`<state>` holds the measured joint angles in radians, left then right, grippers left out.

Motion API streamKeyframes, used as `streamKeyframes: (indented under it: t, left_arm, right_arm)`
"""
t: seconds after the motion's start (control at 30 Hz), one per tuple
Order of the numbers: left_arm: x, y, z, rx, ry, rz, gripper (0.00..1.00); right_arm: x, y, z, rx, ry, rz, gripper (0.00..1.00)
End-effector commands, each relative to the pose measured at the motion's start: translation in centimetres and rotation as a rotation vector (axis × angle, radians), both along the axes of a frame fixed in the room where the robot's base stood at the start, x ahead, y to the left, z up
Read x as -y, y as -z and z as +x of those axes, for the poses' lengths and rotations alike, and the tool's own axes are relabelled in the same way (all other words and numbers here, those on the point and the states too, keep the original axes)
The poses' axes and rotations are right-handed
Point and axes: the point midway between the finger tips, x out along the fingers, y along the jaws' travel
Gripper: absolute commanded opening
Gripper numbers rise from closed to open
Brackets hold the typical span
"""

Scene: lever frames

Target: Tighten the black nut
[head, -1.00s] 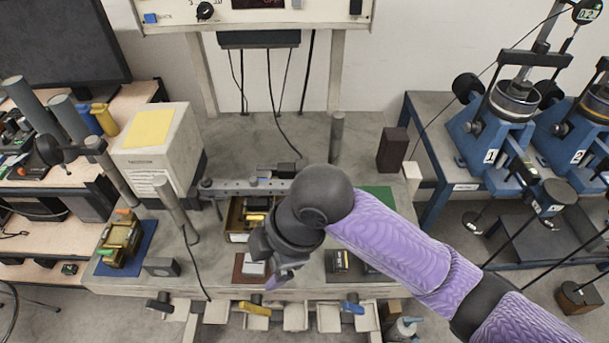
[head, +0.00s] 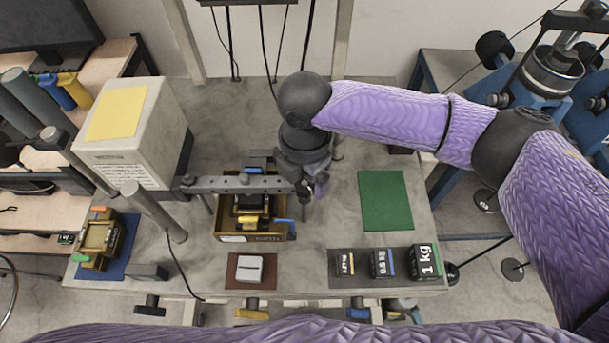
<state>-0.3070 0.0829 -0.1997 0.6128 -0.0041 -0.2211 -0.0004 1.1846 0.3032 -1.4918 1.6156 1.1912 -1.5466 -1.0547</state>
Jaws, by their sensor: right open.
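I cannot clearly pick out the black nut in the head view. A grey metal lever bar (head: 232,184) runs sideways above the bench, with dark fittings at its left end. A brass-coloured fixture (head: 250,226) sits under the bar in an open tray-like frame. My right gripper (head: 305,208) points down at the right end of the bar, just right of the fixture. It is open; its own body hides that end of the bar, and I cannot tell whether it touches anything. My left gripper is out of view.
A white box with a yellow note (head: 116,113) stands at the left. A green mat (head: 386,200) lies bare at the right. Black weights (head: 422,262) stand at the front right. A white block (head: 249,268) sits on a brown mat. Blue presses (head: 552,85) stand at the far right.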

Motion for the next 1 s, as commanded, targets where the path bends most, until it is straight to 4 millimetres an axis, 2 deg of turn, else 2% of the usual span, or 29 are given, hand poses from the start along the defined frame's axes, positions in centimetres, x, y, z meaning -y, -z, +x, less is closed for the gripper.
streamKeyframes:
  t: [0.1,0.37,0.77,1.0]
  left_arm:
    - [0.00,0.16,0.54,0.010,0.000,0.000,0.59]
    - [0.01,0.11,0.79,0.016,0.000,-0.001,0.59]
    - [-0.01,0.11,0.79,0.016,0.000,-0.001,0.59]
    - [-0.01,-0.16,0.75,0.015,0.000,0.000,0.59]
  right_arm:
    - [-0.02,1.24,-0.04,-0.001,0.000,0.000,0.84]
    - [-0.02,1.46,-0.02,0.001,0.000,0.001,0.84]
    - [0.00,1.44,-0.02,0.001,0.000,0.001,0.01]
    - [0.00,1.36,-0.02,0.000,0.012,0.000,0.00]
